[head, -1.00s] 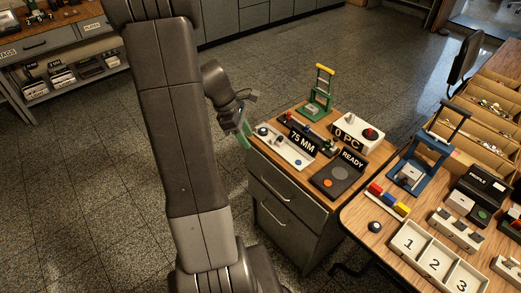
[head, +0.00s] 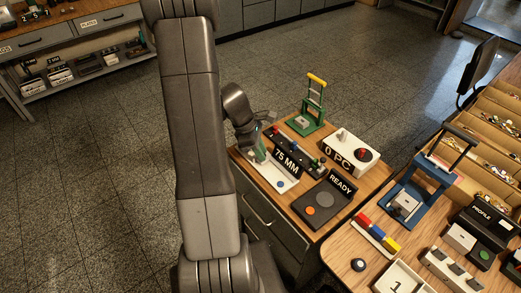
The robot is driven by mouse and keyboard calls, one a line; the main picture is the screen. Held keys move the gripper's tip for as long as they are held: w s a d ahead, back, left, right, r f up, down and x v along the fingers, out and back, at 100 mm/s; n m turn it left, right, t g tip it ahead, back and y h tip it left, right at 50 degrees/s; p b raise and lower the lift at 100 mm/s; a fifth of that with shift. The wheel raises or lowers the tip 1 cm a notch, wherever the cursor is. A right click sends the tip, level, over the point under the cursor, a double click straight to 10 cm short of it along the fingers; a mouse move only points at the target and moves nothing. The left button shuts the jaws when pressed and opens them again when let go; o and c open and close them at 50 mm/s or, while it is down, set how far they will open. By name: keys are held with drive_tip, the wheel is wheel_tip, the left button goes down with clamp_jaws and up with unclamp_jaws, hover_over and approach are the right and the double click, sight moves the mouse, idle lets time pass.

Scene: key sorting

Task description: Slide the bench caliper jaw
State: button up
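The bench caliper (head: 270,176) is a white base with a blue button and a dark rail behind it, on the small wooden-topped cabinet. A black sign on it reads "75 MM". My gripper (head: 259,153) is over the left end of the caliper, with a greenish fingertip low against or just above the white base. The gripper and wrist hide that end, so the jaw is not clearly seen. Whether the fingers touch anything or are open cannot be told.
On the same cabinet top are a green press with a yellow handle (head: 306,121), a white "0 PC" box with a red knob (head: 352,155) and a dark "READY" panel (head: 323,203). A larger bench (head: 340,256) at right holds a blue press (head: 415,196) and key trays. Floor at left is clear.

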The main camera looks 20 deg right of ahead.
clamp_jaws()
drive_tip(key=shift+w+a, duration=0.1)
drive_tip(key=shift+w, duration=0.3)
drive_tip(key=o, duration=0.5)
unclamp_jaws()
drive_tip(key=shift+o, duration=0.2)
drive_tip(key=shift+r, duration=0.15)
drive_tip(key=p+v, duration=0.1)
drive_tip(key=v, duration=1.2)
drive_tip(key=shift+a+r, duration=0.2)
drive_tip(key=shift+r, duration=0.05)
drive_tip(key=shift+f, duration=0.1)
